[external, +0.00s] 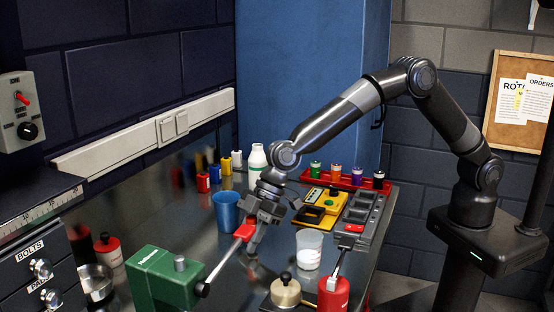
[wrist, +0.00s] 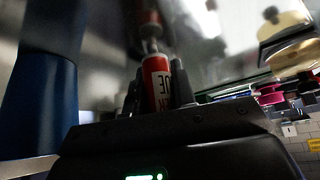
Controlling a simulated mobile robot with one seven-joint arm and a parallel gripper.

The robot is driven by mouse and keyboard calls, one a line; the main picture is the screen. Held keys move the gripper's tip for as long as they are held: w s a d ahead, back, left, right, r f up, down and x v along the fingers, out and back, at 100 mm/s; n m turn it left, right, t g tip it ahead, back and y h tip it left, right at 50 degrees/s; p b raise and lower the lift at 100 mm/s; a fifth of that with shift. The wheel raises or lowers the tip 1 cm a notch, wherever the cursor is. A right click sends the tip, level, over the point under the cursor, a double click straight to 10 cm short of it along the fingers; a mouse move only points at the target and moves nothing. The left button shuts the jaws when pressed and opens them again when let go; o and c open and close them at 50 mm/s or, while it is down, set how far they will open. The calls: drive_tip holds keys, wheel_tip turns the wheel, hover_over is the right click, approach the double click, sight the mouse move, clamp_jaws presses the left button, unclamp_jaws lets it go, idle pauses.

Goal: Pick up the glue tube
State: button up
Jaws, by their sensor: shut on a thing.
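The glue tube (wrist: 160,84) is red with a white label and dark lettering. In the wrist view it stands between the two fingers of my gripper (wrist: 158,92), which are shut on it. Its pale end points away from the camera, toward a red and white reflection on the shiny bench. In the external view my gripper (external: 255,245) reaches down low over the bench, right of the blue cup (external: 228,212). The tube is hard to make out there, and I cannot tell if it touches the bench.
The blue cup also shows close on the left in the wrist view (wrist: 38,95). A clear cup (external: 309,250) and a cream round pot (external: 286,291) stand to the right.

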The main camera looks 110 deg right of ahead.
drive_tip(key=c, duration=0.4)
drive_tip(key=shift+r, duration=0.15)
